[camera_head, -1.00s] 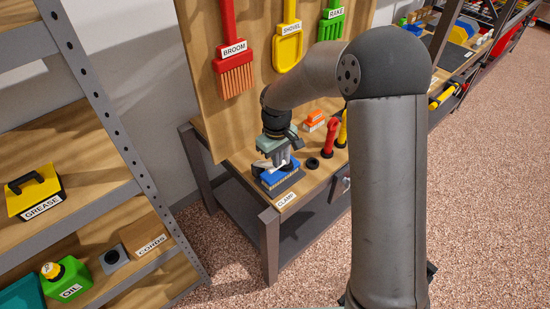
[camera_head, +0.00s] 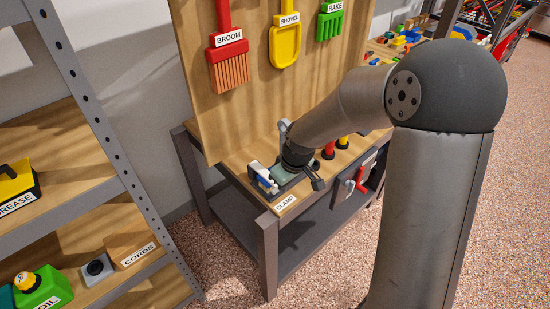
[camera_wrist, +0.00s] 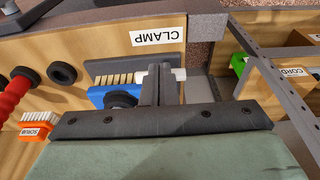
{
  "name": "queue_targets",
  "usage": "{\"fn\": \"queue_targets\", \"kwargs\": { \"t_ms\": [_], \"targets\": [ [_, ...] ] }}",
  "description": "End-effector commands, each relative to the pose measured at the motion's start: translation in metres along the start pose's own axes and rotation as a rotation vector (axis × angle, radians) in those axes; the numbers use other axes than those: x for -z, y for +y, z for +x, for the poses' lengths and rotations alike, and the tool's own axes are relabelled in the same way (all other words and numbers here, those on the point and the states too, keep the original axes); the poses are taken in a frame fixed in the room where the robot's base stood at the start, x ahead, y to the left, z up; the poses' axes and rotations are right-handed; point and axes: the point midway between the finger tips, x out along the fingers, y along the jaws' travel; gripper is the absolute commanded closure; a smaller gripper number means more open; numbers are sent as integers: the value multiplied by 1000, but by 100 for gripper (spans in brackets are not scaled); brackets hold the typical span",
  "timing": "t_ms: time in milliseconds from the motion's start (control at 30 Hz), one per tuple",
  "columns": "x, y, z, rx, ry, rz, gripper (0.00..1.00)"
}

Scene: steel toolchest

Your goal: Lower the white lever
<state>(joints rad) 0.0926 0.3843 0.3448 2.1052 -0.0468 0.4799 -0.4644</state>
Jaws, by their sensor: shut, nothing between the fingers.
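The white lever (camera_wrist: 178,74) shows as a short white bar beside the blue block in the wrist view. In the head view the white piece (camera_head: 262,171) stands at the left of my gripper (camera_head: 296,172). In the wrist view my gripper's fingers (camera_wrist: 159,72) are together and empty. My wrist hides much of the clamp in the head view.
Red (camera_head: 328,149) and yellow tool handles stand behind my gripper. A pegboard with a broom (camera_head: 228,62), shovel and rake rises behind the bench. A shelf (camera_head: 75,200) stands at the left. An orange scrub brush (camera_wrist: 38,124) lies on the bench.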

Motion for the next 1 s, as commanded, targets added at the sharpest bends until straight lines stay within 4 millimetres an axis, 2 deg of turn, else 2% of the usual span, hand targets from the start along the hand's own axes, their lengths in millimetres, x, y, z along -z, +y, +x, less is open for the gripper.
{"fn": "queue_targets", "kwargs": {
  "t_ms": [633, 1000],
  "targets": [
    [-2, 0, 6, 0, 1, -1, 100],
    [1, 0, -9, 0, 1, -1, 100]
  ]
}}
